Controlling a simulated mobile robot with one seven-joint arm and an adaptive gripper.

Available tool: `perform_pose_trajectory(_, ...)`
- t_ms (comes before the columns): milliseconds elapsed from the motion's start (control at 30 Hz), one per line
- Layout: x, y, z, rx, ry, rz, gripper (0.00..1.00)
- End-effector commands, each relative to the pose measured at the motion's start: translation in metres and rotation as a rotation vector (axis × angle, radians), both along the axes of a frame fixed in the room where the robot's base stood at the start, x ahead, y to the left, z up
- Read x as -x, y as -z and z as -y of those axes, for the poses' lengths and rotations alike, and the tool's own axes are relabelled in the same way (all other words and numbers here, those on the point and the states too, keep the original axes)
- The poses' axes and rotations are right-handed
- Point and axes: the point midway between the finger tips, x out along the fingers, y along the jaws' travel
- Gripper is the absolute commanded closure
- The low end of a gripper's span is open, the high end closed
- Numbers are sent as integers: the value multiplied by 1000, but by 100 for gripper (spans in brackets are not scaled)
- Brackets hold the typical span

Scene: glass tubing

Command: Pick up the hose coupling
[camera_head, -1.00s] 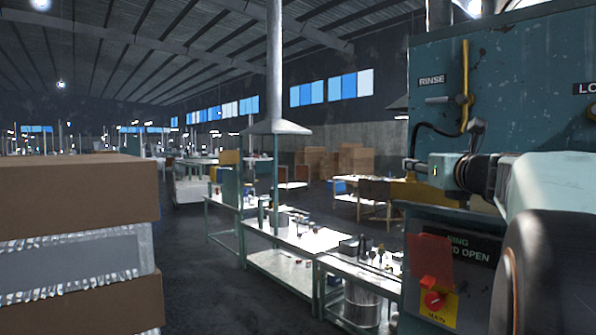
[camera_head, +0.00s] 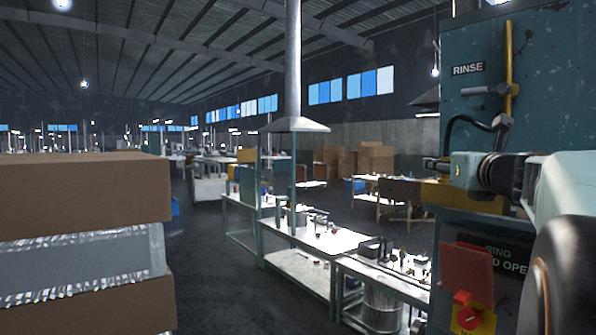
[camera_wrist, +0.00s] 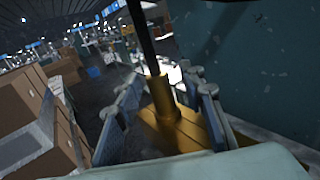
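The hose coupling is a brass-yellow cylinder (camera_wrist: 162,97) at the lower end of a black hose (camera_wrist: 139,35). In the wrist view it stands between the two fingers of my gripper (camera_wrist: 163,92). The fingers are apart, with a visible gap on each side of the coupling, so my gripper looks open around it. In the head view my gripper (camera_head: 436,168) points left below the RINSE sign. The black hose (camera_head: 468,120) curves down to it there, and the coupling itself is hidden or too small to make out.
A teal machine panel (camera_head: 470,40) rises close behind my gripper, with a yellow ledge (camera_wrist: 190,133) below. A red switch on a yellow plate (camera_head: 466,312) is under my arm. Stacked boxes (camera_head: 80,205) stand at left; benches (camera_head: 310,238) stand beyond open floor.

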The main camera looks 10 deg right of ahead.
Motion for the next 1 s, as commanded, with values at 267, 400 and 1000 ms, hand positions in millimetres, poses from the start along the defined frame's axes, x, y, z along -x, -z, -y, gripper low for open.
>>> perform_pose_trajectory(267,0,0,0,0,0,0,75)
perform_pose_trajectory(400,0,0,0,0,0,0,91)
perform_pose_trajectory(1000,0,-29,-1,4,-1,3,100)
